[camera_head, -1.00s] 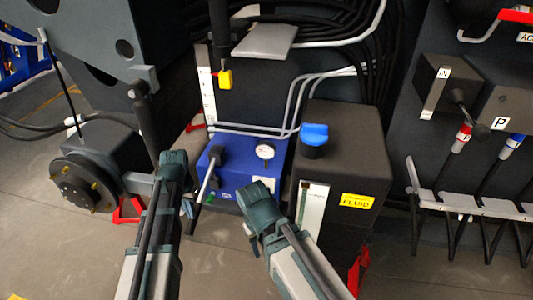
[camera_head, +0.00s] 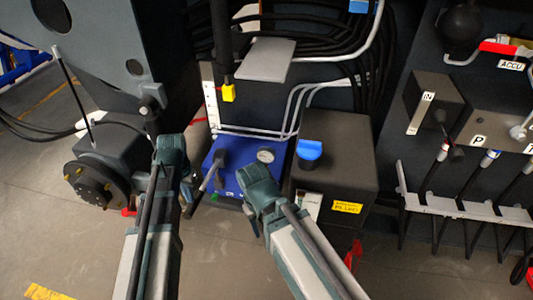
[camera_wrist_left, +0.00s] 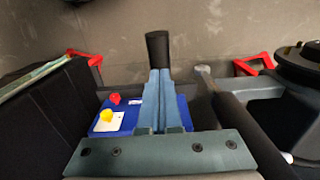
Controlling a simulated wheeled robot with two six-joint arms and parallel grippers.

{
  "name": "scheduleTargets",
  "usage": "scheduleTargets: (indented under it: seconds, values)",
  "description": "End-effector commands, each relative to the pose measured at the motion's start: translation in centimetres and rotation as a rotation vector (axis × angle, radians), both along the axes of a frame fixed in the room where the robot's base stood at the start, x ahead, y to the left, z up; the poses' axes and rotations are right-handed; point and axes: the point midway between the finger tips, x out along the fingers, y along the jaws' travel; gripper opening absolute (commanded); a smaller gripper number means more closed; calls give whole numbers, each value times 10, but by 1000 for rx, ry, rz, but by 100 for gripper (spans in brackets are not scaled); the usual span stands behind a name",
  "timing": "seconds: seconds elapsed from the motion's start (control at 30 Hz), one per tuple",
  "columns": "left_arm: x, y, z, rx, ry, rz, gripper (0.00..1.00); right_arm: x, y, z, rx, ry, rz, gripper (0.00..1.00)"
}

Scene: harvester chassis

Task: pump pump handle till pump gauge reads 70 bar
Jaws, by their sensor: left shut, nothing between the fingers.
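The blue pump (camera_head: 238,168) sits low in the middle of the head view. The white pump gauge (camera_head: 266,156) is on its top; its needle is too small to read. The grey pump handle (camera_head: 208,176) slopes down to the left from the pump, its lower end partly hidden by my left gripper (camera_head: 187,198). In the left wrist view the shut, empty fingers (camera_wrist_left: 158,100) point at the handle's black grip (camera_wrist_left: 157,48), which shows just beyond their tips. Whether they touch is unclear. My right arm's end (camera_head: 262,188) is before the pump's right front; its fingers are hidden.
A dark fluid tank (camera_head: 345,150) with a blue cap (camera_head: 309,150) stands right of the pump. A wheel hub (camera_head: 92,188) is at the left. A lever rack (camera_head: 450,205) stands at the right. Red (camera_wrist_left: 111,98) and yellow (camera_wrist_left: 106,116) knobs show on the pump.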

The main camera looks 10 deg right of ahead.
Motion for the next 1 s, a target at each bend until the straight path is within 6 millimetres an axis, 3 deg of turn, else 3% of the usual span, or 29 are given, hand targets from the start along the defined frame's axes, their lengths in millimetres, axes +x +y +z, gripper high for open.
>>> scheduleTargets:
  seconds: [0.37, 1.0]
  values:
    - [0, 0, -4, 0, 0, 0, 0, 0, 0, -4, 0, 0, 0, 50]
    - [5, -2, -48, -1, -4, 0, 0, 0, 0, -48, 0, 0, 0, 50]
